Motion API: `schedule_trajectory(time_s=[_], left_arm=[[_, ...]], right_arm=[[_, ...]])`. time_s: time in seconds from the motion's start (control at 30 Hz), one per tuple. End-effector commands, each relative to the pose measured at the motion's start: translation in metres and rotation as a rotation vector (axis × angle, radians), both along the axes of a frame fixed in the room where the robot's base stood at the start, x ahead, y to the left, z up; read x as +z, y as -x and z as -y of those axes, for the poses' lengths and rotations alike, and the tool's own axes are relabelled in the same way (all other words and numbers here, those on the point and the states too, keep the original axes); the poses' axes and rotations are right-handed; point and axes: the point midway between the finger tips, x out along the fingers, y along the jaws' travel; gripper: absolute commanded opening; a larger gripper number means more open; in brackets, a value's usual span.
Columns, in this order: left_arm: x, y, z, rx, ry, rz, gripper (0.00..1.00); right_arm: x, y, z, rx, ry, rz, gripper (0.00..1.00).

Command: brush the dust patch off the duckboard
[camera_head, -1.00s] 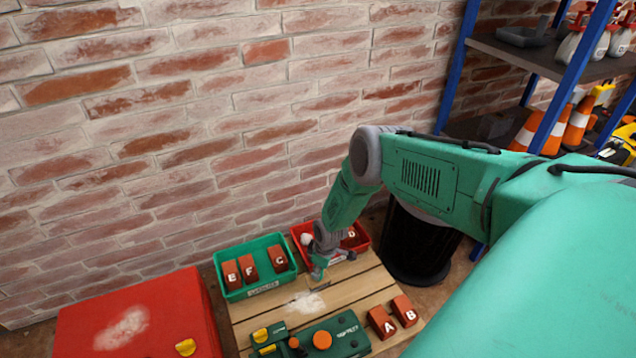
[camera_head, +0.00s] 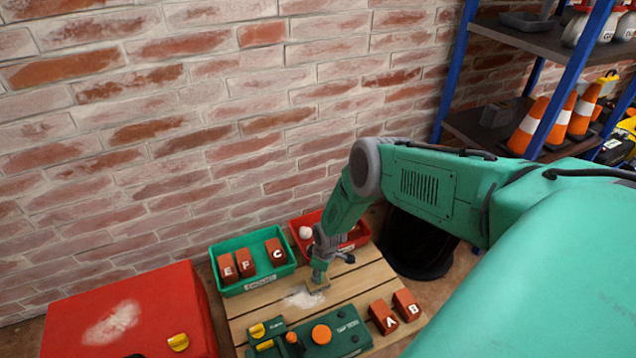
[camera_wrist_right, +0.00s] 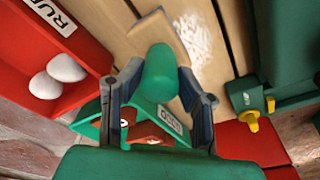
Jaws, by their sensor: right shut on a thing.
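The duckboard (camera_head: 368,284) is a slatted wooden platform on the floor by the brick wall. A pale dust patch (camera_head: 300,300) lies on its slats; it also shows in the right wrist view (camera_wrist_right: 196,36). My right gripper (camera_head: 319,273) is shut on a brush, whose green handle (camera_wrist_right: 160,68) stands between the fingers in the wrist view. The brush's tan head (camera_head: 317,287) is low over the slats at the patch's upper right edge. I cannot tell whether it touches the board. My left gripper is not in view.
A green tray (camera_head: 234,290) with lettered bricks and a red tray (camera_head: 360,240) stand behind. A green device (camera_head: 345,340) and bricks A and B (camera_head: 395,312) sit at the front. A red box (camera_head: 180,300) with a pale patch is at left, a black bin (camera_head: 420,255) at right.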

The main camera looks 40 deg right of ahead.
Motion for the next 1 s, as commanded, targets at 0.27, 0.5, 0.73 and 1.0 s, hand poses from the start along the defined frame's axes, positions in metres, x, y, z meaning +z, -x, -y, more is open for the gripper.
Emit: schedule_trajectory(time_s=[0.27,0.5,0.73,1.0], left_arm=[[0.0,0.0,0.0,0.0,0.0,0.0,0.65],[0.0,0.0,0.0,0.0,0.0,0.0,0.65],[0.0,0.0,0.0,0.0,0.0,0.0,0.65],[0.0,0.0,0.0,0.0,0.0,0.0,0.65]], right_arm=[[0.001,-0.001,0.0,0.0,0.001,0.0,0.06],[-0.003,0.0,-0.001,0.001,0.0,0.0,0.06],[-0.007,0.0,-0.001,0.001,-0.001,0.0,0.06],[-0.013,-0.001,-0.001,0.001,0.0,0.001,0.06]])
